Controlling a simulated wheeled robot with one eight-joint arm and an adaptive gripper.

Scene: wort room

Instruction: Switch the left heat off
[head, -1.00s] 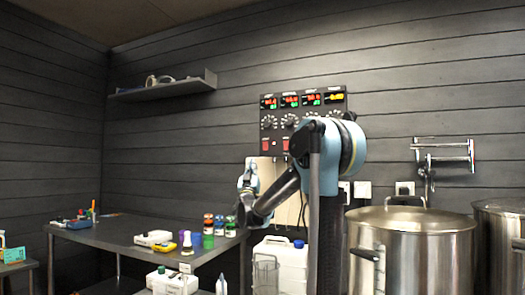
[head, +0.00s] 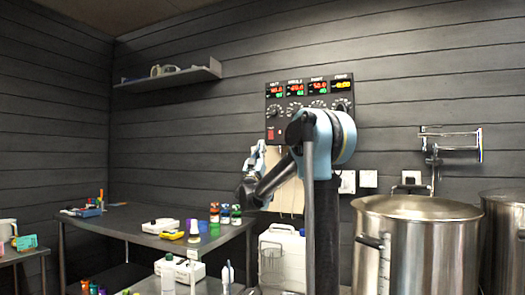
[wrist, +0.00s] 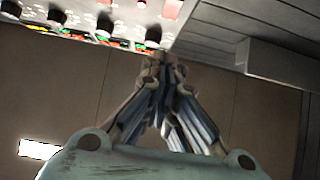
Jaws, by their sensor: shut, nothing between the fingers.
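The black control panel (head: 308,105) hangs on the back wall, with a row of lit displays, knobs below them and red switches under the knobs. The leftmost red switch (head: 271,133) shows in the head view; my arm hides the panel's lower middle. In the wrist view the panel (wrist: 92,30) appears upside down at the top left, with its rightmost visible red switch (wrist: 172,8) at the top edge. In the head view my gripper (head: 260,147) is just below and left of that switch.
A steel pot (head: 412,210) stands at the right, with a second one (head: 508,215) beside it. A table (head: 115,225) with bottles and instruments is at the left. A white jerrycan (head: 287,255) stands below the panel. A shelf (head: 170,78) is on the wall.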

